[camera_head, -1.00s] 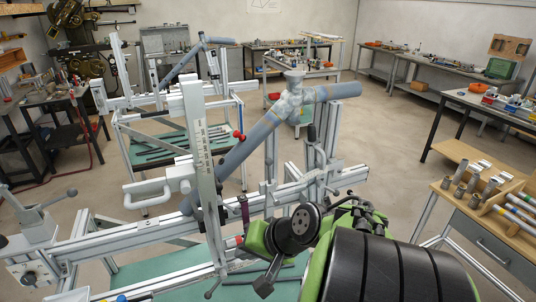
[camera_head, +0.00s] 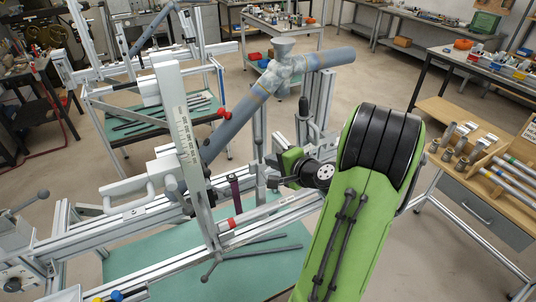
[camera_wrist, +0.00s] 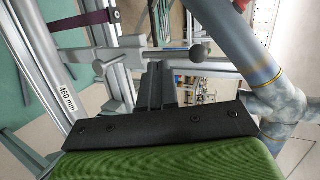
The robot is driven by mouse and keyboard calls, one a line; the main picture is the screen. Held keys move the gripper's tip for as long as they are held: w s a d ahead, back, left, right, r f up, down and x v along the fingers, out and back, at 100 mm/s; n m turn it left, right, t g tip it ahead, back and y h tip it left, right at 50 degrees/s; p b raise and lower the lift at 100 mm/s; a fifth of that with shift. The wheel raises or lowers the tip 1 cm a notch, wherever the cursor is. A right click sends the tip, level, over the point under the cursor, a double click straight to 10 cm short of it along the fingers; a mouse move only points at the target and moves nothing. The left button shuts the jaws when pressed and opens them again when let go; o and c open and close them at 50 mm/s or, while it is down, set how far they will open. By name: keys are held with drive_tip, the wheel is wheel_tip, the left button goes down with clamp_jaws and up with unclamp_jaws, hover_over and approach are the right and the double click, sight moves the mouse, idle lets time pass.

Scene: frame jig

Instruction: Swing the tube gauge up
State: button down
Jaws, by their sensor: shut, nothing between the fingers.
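A grey bicycle frame (camera_head: 237,125) is held in the silver jig, its sloping tube running up to a joint under a funnel-shaped cone (camera_head: 283,46). A flat upright with a printed scale (camera_head: 184,135) stands in front of it. A purple bar (camera_head: 235,193) hangs upright near the lower rail; it may be the tube gauge, but I cannot tell. The bar also shows at the top left of the wrist view (camera_wrist: 85,20). My gripper (camera_head: 272,172) is shut and empty, right of the purple bar and apart from it. In the wrist view its dark fingers (camera_wrist: 155,85) point towards a ball-ended lever (camera_wrist: 198,52).
A red-knobbed lever (camera_head: 223,113) sticks out beside the frame. A rail marked 460 mm (camera_wrist: 65,95) runs along the wrist view's left. A wooden bench (camera_head: 455,185) with tubes stands at right.

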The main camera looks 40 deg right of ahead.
sight(260, 151)
drive_tip(key=shift+w+d+f, duration=0.1)
drive_tip(key=shift+w, duration=1.15)
drive_tip(key=shift+p, duration=0.3)
drive_tip(key=w+r+p, duration=0.1)
drive_tip(key=p, duration=0.1)
drive_tip(key=shift+g+p, duration=0.3)
drive_tip(key=shift+g, duration=0.1)
drive_tip(key=w, duration=0.1)
drive_tip(key=w+d+p, duration=0.1)
drive_tip(key=shift+w+f+g+p, duration=0.2)
drive_tip(key=shift+w+g+p, duration=0.1)
drive_tip(key=shift+w+g, duration=0.1)
drive_tip(key=shift+s, duration=0.25)
drive_tip(key=shift+w, duration=0.1)
